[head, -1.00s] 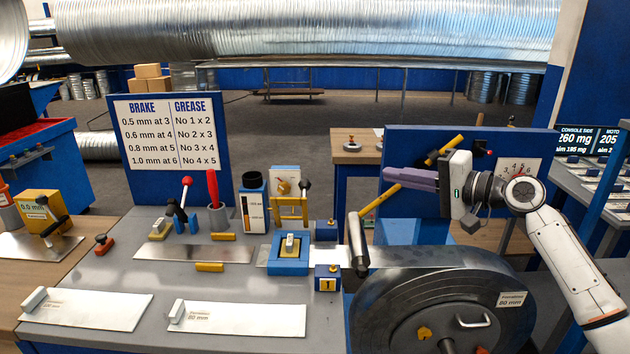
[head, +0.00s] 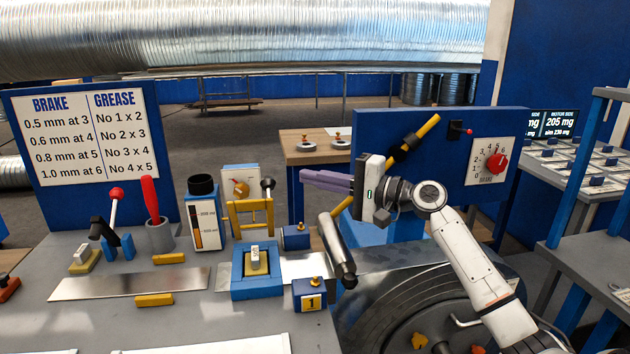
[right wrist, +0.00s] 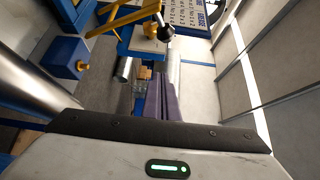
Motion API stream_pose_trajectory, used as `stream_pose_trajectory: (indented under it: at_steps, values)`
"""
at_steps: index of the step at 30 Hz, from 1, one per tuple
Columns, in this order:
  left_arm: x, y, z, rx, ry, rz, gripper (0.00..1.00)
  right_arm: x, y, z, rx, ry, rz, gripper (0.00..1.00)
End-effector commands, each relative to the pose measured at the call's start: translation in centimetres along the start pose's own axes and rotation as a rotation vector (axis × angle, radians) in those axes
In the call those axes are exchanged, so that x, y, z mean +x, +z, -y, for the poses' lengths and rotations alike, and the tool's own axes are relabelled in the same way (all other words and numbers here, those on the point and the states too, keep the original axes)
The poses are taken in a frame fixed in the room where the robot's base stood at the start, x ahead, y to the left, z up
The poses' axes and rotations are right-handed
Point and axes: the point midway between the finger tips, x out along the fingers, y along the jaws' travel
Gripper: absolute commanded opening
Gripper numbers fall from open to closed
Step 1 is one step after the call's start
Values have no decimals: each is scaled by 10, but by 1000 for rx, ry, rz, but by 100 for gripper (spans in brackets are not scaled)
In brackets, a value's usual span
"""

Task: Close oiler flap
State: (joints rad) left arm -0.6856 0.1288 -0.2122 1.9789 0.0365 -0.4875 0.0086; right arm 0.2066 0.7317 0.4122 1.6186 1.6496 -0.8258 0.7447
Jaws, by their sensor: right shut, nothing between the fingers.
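Nothing in view is labelled as the oiler, and I cannot tell for sure which part is its flap. A yellow frame (head: 250,217) stands at the back of the grey bench, with a black ball knob (head: 268,184) by its upper right. The ball knob also shows in the right wrist view (right wrist: 166,33), above the fingertips. My right gripper (head: 304,180) is shut and empty, its purple fingers pointing left, to the right of the knob in the head view. In the wrist view the fingers (right wrist: 163,82) lie together. My left gripper is not in view.
A bottle with a level scale (head: 203,215) stands left of the yellow frame. A blue block with a switch (head: 257,270) and a blue box marked 1 (head: 310,295) are in front. A blue panel (head: 375,140) rises behind.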

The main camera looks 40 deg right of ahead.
Motion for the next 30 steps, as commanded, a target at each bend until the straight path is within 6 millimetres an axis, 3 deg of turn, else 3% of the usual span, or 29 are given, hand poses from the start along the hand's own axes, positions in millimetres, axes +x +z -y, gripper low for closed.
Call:
stream_pose_trajectory:
  at_steps: [3,12,21,30]
  values:
    - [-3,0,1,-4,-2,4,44,24,0,3,2,-2,0,0]
    - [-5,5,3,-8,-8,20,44,68,2,2,1,0,1,0]
    - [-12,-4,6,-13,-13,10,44,55,32,0,-1,2,1,0]
    - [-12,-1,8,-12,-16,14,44,52,38,0,0,0,-1,0]
